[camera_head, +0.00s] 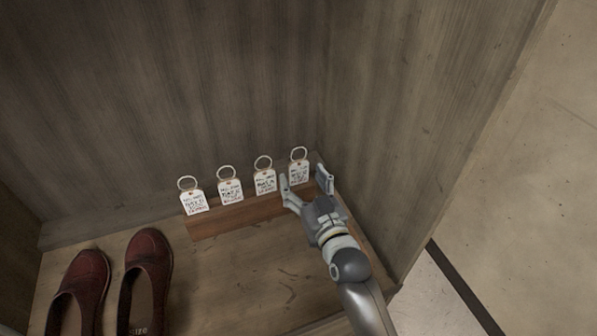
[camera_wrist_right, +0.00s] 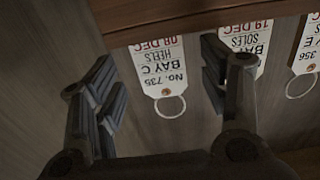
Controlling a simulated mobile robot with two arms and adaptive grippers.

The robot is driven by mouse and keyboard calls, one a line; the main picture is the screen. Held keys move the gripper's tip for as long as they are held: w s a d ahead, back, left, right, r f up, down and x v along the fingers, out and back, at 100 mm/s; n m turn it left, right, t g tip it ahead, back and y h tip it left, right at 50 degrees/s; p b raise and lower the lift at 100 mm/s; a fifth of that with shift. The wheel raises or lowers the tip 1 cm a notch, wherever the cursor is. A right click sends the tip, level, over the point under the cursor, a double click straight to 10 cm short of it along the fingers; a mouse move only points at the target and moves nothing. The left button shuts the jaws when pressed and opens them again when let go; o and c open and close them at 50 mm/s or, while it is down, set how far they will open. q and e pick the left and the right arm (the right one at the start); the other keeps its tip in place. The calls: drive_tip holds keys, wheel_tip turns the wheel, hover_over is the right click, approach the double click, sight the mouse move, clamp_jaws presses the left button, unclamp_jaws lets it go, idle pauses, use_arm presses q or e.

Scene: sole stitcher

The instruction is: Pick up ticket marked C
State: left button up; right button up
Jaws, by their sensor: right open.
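The ticket marked C is a white tag with a metal ring. In the right wrist view it appears upside down, reading "No. 735 BAY C HEELS 08 DEC" (camera_wrist_right: 160,68). In the head view it is the rightmost tag (camera_head: 299,172) of the row, standing at a wooden strip (camera_head: 240,217). My right gripper (camera_head: 306,184) is open, with one finger on each side of this tag; it also shows in the right wrist view (camera_wrist_right: 160,80). I cannot tell whether a finger touches the tag. My left gripper is not in view.
Other ringed tags stand to the left: the neighbouring one (camera_head: 265,181), another (camera_head: 230,190) and the leftmost (camera_head: 194,202). A finger partly covers the neighbour (camera_wrist_right: 246,42) in the wrist view. The cabinet's right wall (camera_head: 400,130) is close. Red shoes (camera_head: 148,270) sit front left.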

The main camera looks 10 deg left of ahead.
drive_tip(key=shift+w+a, duration=0.3)
drive_tip(key=shift+w, duration=0.1)
drive_tip(key=c, duration=0.8)
drive_tip(key=shift+c, duration=0.2)
drive_tip(key=shift+r, duration=0.15)
